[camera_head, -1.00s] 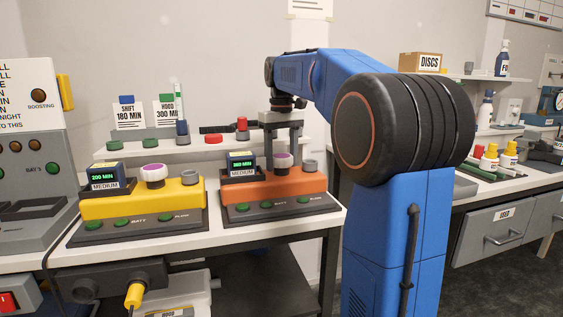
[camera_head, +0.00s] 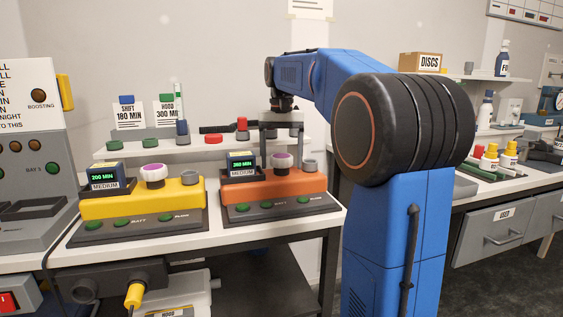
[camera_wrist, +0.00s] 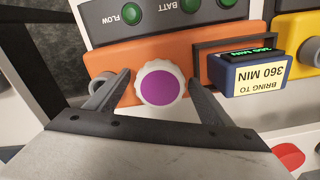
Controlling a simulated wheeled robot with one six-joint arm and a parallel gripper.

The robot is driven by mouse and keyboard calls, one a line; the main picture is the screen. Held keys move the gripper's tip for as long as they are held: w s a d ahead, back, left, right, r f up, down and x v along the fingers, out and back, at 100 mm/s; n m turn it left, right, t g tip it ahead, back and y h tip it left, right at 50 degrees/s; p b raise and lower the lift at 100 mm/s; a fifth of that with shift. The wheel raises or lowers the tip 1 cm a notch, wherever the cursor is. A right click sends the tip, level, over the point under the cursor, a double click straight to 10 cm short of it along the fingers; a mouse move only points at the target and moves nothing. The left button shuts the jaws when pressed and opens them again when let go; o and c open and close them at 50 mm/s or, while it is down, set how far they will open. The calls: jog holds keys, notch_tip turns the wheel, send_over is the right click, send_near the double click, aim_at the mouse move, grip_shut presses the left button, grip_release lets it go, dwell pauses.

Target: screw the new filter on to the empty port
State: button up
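A white ribbed filter with a purple top (camera_head: 283,161) stands on the orange unit (camera_head: 262,190). In the wrist view the filter (camera_wrist: 162,86) shows its purple top between my fingers. My gripper (camera_wrist: 160,80) is open around it, with a finger at each side and a visible gap at the left. In the head view my gripper (camera_head: 282,152) points down over the orange unit. The thread and port under the filter are hidden, so I cannot tell how tightly it sits. A grey ring fitting (camera_head: 310,165) is to its right.
A yellow unit (camera_head: 190,195) with a similar filter (camera_head: 153,173) stands to the left. A display block (camera_head: 242,165) reading 360 MIN sits beside the filter on the orange unit. Behind is a shelf (camera_head: 190,149) with a red knob (camera_head: 213,140) and cards.

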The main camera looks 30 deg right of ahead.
jog(key=n, duration=0.3)
jog(key=shift+n, duration=0.3)
jog(key=n, duration=0.3)
jog(key=shift+n, duration=0.4)
jog(key=n, duration=0.7)
jog(key=shift+n, duration=0.4)
jog(key=n, duration=0.6)
jog(key=shift+n, duration=0.3)
jog(key=n, duration=0.5)
jog(key=shift+n, duration=0.4)
